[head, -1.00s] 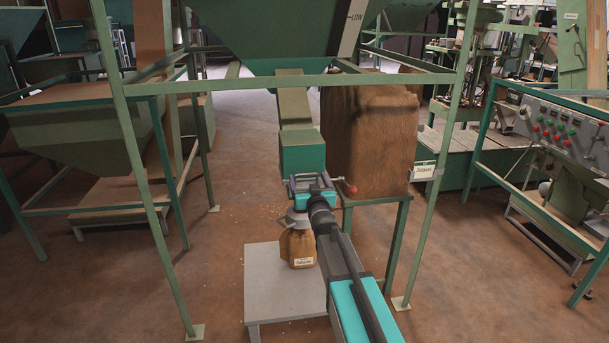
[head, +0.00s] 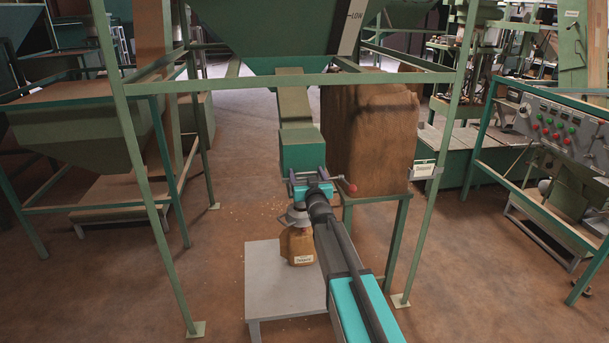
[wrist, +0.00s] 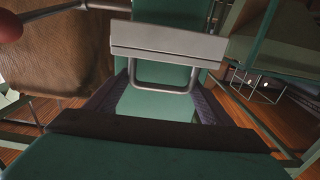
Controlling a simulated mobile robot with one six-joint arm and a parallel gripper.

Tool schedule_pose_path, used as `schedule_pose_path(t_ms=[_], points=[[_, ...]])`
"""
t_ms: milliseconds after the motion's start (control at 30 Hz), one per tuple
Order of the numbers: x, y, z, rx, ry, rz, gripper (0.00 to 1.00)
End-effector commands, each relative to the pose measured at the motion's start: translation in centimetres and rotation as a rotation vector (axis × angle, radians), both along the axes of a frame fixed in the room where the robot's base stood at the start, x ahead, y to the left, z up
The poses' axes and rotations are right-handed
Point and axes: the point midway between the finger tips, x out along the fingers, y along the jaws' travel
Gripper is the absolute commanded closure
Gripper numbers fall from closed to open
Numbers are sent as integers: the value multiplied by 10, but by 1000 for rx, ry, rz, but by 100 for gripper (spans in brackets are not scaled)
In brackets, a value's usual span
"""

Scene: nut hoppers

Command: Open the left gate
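The hopper's chute ends in a green outlet box (head: 303,150). In the wrist view, a pale grey gate plate (wrist: 168,42) with a metal loop handle (wrist: 163,88) shows against green metal. My gripper (head: 306,173) is at the lower front of the outlet box. Its two dark fingers are spread, one on each side of the loop handle in the wrist view (wrist: 158,104). It is open and holds nothing; I cannot tell whether a finger touches the handle. A rod with a red knob (head: 350,188) sticks out to the right of the box.
A labelled jar of brown contents (head: 297,245) stands on a low grey stand (head: 262,285) below the outlet. A brown sack (head: 370,140) sits to the right behind the frame. Green frame posts (head: 430,215) flank the arm. A control panel (head: 565,130) is at far right.

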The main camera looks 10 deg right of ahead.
Motion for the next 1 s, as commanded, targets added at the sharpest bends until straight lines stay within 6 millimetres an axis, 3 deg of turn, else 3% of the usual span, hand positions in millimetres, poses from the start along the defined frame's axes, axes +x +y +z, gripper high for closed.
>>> schedule_pose_path(t_ms=[33,233,467,1000], points=[[0,0,0,0,0,0,34],[0,0,0,0,0,0,67],[-6,-1,-1,-1,0,-1,67],[-53,-1,-2,-2,1,-2,67]])
